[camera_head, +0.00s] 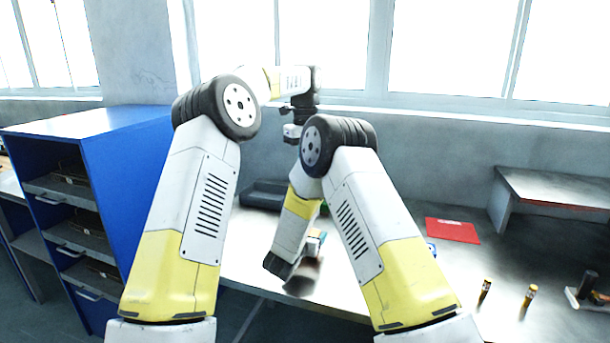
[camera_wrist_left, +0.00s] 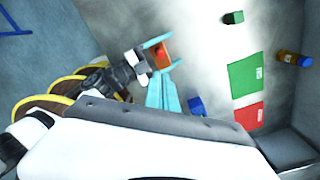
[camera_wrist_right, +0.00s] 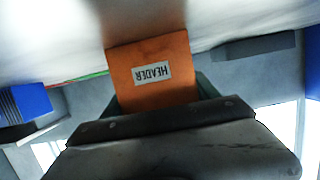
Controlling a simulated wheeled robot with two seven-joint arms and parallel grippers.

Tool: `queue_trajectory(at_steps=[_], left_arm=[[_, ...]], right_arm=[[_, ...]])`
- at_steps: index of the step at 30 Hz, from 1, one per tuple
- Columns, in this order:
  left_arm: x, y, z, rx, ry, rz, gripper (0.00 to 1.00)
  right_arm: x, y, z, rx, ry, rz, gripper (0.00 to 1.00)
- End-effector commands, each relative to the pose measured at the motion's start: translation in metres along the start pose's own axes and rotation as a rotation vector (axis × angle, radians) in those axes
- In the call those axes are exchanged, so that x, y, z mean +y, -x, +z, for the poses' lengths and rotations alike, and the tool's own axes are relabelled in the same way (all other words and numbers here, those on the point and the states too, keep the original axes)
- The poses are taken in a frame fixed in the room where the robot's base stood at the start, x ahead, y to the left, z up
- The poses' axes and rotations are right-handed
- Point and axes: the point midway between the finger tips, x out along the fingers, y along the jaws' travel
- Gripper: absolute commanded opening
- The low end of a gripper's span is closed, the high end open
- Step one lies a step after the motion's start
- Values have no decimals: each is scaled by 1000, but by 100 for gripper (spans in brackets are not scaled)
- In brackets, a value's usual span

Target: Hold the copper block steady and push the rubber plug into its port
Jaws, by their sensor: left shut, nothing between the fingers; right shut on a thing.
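The copper block (camera_wrist_right: 150,70), with a label reading HEADER, is held between the teal fingers of my right gripper (camera_wrist_right: 155,100). In the left wrist view the block (camera_wrist_left: 152,51) sits between the right gripper's two finger tips, above the table. In the head view my right arm hides the left gripper.
A red mat (camera_head: 452,230) lies on the table, with a green mat (camera_wrist_left: 245,75) beside it. A grey tray (camera_head: 262,195) is at the back; a blue cabinet (camera_head: 130,150) stands left.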

Motion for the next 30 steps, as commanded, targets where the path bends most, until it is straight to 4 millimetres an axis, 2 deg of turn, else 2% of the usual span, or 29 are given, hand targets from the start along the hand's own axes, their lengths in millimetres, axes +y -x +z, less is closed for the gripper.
queue_trajectory(at_steps=[6, 8, 15, 30], left_arm=[[0, -4, 0, 1, 0, 2, 0], [-1, -14, 0, 1, -2, 3, 0], [-1, -68, 4, -1, -2, -1, 0], [0, -124, 5, -1, 0, -2, 0]], right_arm=[[0, 0, -1, 1, 0, 0, 21], [0, 0, -1, 1, 0, 0, 21], [0, 0, -1, 1, 0, 0, 21], [0, 0, 0, 1, 0, 0, 21]])
